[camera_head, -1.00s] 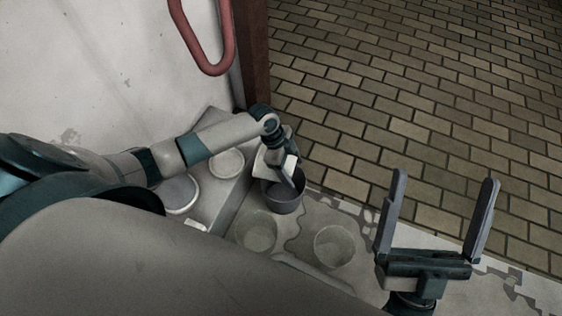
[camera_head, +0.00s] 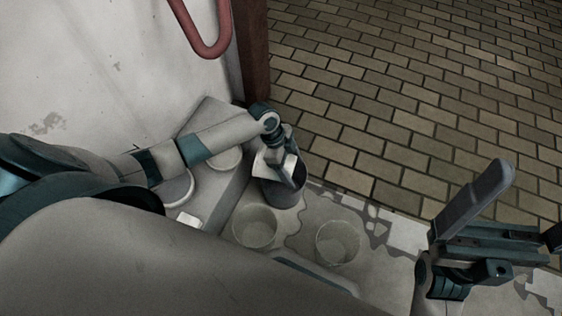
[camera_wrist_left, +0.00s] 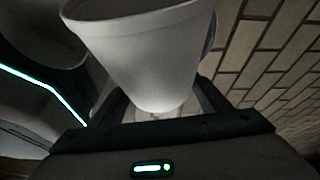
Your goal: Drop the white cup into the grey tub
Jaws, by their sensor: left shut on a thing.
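The white cup (camera_wrist_left: 145,45) fills the upper middle of the left wrist view, tapering toward the gripper, between its fingers. My left gripper (camera_head: 284,172) is shut on the cup. In the head view it is over the dark grey tub (camera_head: 284,193) and hides part of it; the cup is hard to make out there. I cannot tell whether the cup is inside the tub's rim or above it. My right gripper (camera_head: 520,205) is open and empty at the right, partly cut off by the frame edge.
Two pale round containers, one (camera_head: 254,227) left and one (camera_head: 338,243) right, stand in front of the tub. A grey box (camera_head: 209,182) with white round dishes is to the left. A red-brown post (camera_head: 252,60) and wall stand behind. Brick paving lies beyond.

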